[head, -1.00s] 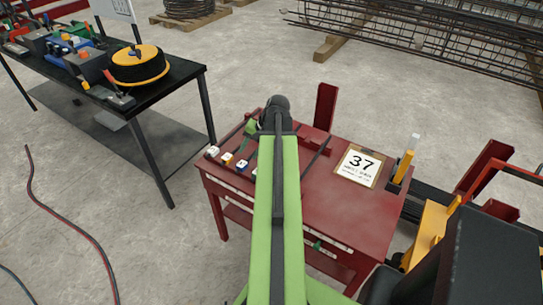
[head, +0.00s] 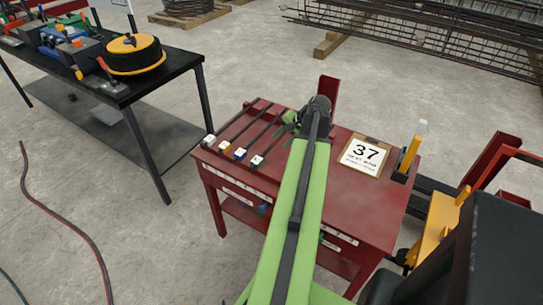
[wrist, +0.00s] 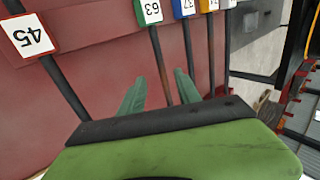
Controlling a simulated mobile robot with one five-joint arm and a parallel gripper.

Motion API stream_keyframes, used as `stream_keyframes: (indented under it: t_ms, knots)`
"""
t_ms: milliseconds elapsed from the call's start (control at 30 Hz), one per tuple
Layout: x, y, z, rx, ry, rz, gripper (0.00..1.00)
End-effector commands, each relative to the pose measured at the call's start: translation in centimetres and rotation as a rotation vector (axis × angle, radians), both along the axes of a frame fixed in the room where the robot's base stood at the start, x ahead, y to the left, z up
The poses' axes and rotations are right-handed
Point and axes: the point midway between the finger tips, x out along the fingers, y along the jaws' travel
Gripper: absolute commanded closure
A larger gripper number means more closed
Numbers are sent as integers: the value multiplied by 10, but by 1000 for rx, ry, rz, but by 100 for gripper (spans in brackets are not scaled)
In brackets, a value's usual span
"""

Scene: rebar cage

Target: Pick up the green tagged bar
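The bar with the green-edged tag marked 63 (wrist: 148,11) lies on the red table; its tag also shows near the table's front left edge in the head view (head: 257,161). My gripper (wrist: 160,92) is open, its two green fingers apart. In the wrist view the green tagged bar runs down between the fingers, and the blue-tagged bar passes close by the right finger. I cannot tell the fingers' height above the bar. In the head view my gripper (head: 289,120) is over the bars' far part, partly hidden by my arm.
Bars with a red tag marked 45 (wrist: 28,36), a blue tag (wrist: 184,8) and a yellow tag (wrist: 207,5) lie alongside. A clipboard marked 37 (head: 363,156) and a holder with a yellow item (head: 410,155) stand right. A black table (head: 170,70) stands left.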

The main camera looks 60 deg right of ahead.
Motion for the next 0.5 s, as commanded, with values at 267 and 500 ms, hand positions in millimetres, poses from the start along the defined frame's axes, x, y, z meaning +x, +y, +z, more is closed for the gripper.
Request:
stream_keyframes:
  t_ms: [267, 500]
  knots:
    - [9, 1, -11, 1, 0, 1, 60]
    - [27, 1, -44, -1, 0, 3, 60]
